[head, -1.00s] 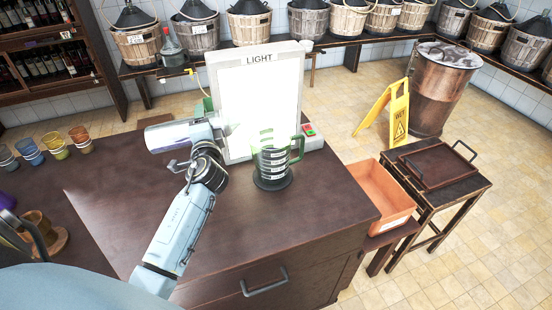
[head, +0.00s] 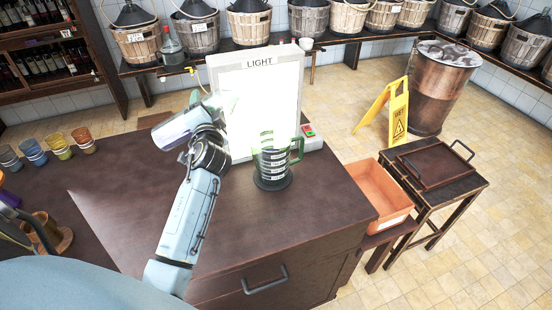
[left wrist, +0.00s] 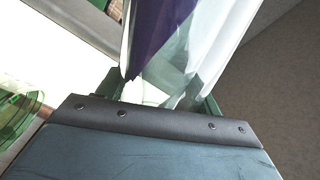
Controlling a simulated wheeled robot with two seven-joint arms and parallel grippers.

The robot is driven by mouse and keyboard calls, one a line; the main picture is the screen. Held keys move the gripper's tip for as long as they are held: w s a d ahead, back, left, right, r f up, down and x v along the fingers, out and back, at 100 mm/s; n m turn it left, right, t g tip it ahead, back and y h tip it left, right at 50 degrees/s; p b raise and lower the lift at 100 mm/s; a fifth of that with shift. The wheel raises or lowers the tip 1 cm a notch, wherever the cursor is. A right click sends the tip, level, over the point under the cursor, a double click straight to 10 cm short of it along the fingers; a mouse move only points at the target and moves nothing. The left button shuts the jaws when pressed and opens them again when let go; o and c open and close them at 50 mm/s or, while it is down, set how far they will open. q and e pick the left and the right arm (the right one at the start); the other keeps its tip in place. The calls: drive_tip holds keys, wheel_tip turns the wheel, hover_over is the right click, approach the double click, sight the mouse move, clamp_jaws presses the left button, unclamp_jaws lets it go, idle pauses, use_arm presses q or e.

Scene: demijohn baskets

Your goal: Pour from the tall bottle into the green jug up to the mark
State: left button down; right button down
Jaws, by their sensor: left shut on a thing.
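The green jug (head: 272,163) stands upright on the dark counter in front of the lit panel, with pale marked bands down its side. Its green glass also shows at the left edge of the left wrist view (left wrist: 14,118). My left gripper (head: 208,112) is shut on the tall bottle (head: 175,129), left of the jug and above the counter. The bottle is tilted, its base to the lower left and its upper end to the upper right, apart from the jug. Its purple label and clear glass fill the left wrist view (left wrist: 180,45). The jug's liquid level cannot be told. My right gripper is not in view.
The light panel (head: 255,75) stands close behind the jug. Several small coloured cups (head: 57,146) stand at the counter's left. An orange bin (head: 372,195) and a small table (head: 432,168) are beyond the counter's right edge. The counter front (head: 240,225) is clear.

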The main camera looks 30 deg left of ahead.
sight(232, 93)
use_arm(q)
drive_tip(key=shift+r, duration=0.15)
drive_tip(key=shift+w+d+r+n, duration=0.35)
drive_tip(key=shift+r+n, duration=0.2)
drive_tip(key=shift+n, duration=0.1)
drive_tip(key=shift+w+d+r+n, duration=0.35)
drive_tip(key=shift+r+n, duration=0.2)
drive_tip(key=shift+n, duration=0.15)
drive_tip(key=shift+w+d+r+n, duration=0.35)
drive_tip(key=shift+r+n, duration=0.2)
drive_tip(key=shift+n, duration=0.1)
drive_tip(key=shift+s, duration=0.1)
drive_tip(key=w+d+n+b, duration=0.1)
drive_tip(key=w+d+r+n+b, duration=0.1)
drive_tip(key=n+b, duration=0.1)
drive_tip(key=shift+w+d, duration=0.15)
drive_tip(key=shift+d, duration=0.1)
drive_tip(key=shift+w+d+r+n+b, duration=0.2)
drive_tip(key=shift+w+d+n+b, duration=0.1)
drive_tip(key=shift+b, duration=0.1)
drive_tip(key=shift+r, duration=0.2)
